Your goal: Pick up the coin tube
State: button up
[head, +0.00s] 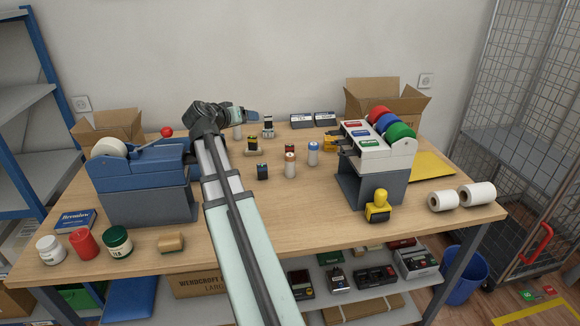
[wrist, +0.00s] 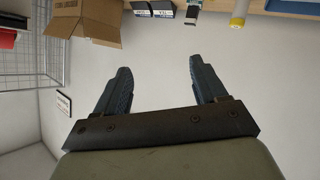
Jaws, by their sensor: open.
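Pale tubes with coloured caps look like coin tubes, and I cannot tell which one is meant. One with a copper cap (head: 290,166) and one with a blue cap (head: 313,154) stand upright mid-table. Another pale tube (head: 238,132) stands farther back, just below my gripper, its top hidden in the head view. A pale tube with a yellow end (wrist: 239,10) shows at the top of the wrist view, beyond and to the right of the fingers. My gripper (head: 256,116) is above the back of the table, pointing right. In the wrist view its fingers (wrist: 161,76) are apart with nothing between them.
Small stampers and a dark bottle (head: 262,171) stand around the tubes. A blue tape dispenser (head: 145,180) is at left, a stand with coloured rolls (head: 370,165) at right. An open carton (head: 385,100) is at the back right. The front middle of the table is mostly clear.

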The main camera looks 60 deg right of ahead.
aim_at(287, 160)
jog(key=s+a+f+m+g, duration=0.1)
jog(key=s+f+m, duration=0.4)
jog(key=s+f, duration=0.6)
jog(key=shift+m, duration=0.3)
jog(key=x, duration=0.8)
jog(key=shift+f, duration=0.1)
jog(key=shift+x, duration=2.8)
jog(key=shift+s+a+f, duration=0.1)
jog(key=shift+f, duration=0.05)
jog(key=shift+c, duration=0.3)
jog(key=c, duration=1.1)
